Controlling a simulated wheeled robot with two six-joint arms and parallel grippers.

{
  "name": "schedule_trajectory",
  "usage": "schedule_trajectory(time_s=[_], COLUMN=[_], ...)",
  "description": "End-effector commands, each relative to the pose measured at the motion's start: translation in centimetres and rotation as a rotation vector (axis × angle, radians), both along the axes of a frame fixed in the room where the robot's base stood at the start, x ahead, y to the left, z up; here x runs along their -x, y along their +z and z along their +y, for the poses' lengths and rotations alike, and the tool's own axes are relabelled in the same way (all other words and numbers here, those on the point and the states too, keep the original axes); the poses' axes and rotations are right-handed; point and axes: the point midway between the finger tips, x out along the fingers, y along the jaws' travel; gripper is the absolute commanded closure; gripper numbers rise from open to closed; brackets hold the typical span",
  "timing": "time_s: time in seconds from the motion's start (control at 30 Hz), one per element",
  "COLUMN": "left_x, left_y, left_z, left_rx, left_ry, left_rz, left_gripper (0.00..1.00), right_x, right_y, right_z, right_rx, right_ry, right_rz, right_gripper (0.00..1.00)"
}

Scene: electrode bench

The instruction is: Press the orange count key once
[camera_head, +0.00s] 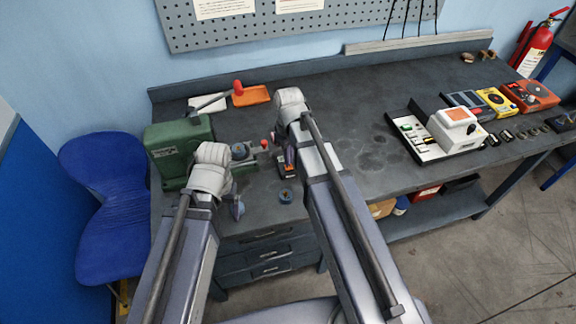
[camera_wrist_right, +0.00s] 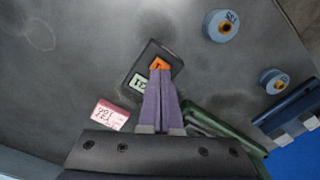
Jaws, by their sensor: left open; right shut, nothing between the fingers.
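A small black counter (camera_wrist_right: 151,60) with a pale display (camera_wrist_right: 139,82) and an orange count key (camera_wrist_right: 160,63) lies on the dark bench. It also shows in the head view (camera_head: 287,172), partly hidden by my right arm. My right gripper (camera_wrist_right: 161,77) is shut and empty, its purple fingertips right at the near edge of the orange key. Whether they touch or press it, I cannot tell. My left gripper (camera_head: 238,208) is open and empty near the bench's front edge, left of the counter; its fingers show only partly.
A pink block (camera_wrist_right: 107,115) lies left of my right fingers. Two blue-grey spools (camera_wrist_right: 221,26) (camera_wrist_right: 276,81) stand to the right in the wrist view. A green machine (camera_head: 178,150) is beside my left arm. A white device (camera_head: 457,128) stands further right. Mid-bench is clear.

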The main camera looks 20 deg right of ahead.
Motion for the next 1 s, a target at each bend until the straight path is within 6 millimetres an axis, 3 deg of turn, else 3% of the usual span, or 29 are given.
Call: schedule_trajectory(time_s=[1.0], left_x=[0.0], left_y=[-1.5], left_z=[0.0], left_rx=[0.0], left_ry=[0.0], left_rz=[0.0], left_gripper=[0.19], right_x=[0.0], right_y=[-1.5], right_z=[0.0], right_rx=[0.0], right_ry=[0.0], right_rz=[0.0], right_gripper=[1.0])
